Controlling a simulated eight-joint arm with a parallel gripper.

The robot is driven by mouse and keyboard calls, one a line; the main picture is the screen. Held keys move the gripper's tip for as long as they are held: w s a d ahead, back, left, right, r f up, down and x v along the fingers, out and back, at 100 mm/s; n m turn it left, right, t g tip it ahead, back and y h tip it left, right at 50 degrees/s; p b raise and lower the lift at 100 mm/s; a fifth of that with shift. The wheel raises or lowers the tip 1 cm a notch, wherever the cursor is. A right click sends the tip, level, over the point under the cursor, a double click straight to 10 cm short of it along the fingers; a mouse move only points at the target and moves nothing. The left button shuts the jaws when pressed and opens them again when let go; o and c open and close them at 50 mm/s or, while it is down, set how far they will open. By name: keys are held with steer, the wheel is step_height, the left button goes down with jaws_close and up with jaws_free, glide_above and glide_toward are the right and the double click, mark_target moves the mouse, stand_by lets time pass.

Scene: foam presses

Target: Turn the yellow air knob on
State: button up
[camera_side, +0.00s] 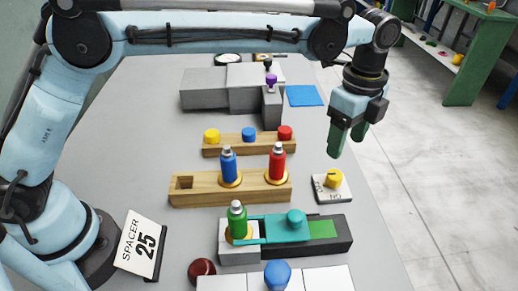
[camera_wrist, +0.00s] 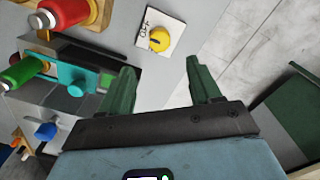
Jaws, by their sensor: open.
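The yellow air knob (camera_side: 333,178) sits on a small white plate (camera_side: 322,192) near the right edge of the table. In the wrist view my gripper (camera_wrist: 163,85) is open with nothing between the fingers, and the knob lies beyond the gap.
Red (camera_side: 277,162) and blue (camera_side: 228,166) bottles stand in a wooden rack left of the knob. A green bottle (camera_side: 237,219) stands by a teal slider (camera_side: 285,229) in front. Grey blocks (camera_side: 205,90) stand behind. The table's right edge is close to the knob.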

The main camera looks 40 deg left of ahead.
mark_target(336, 175)
step_height(336, 175, down, 10)
steer(key=shift+r, duration=0.1)
steer(key=shift+c, duration=0.4)
steer(key=c, duration=1)
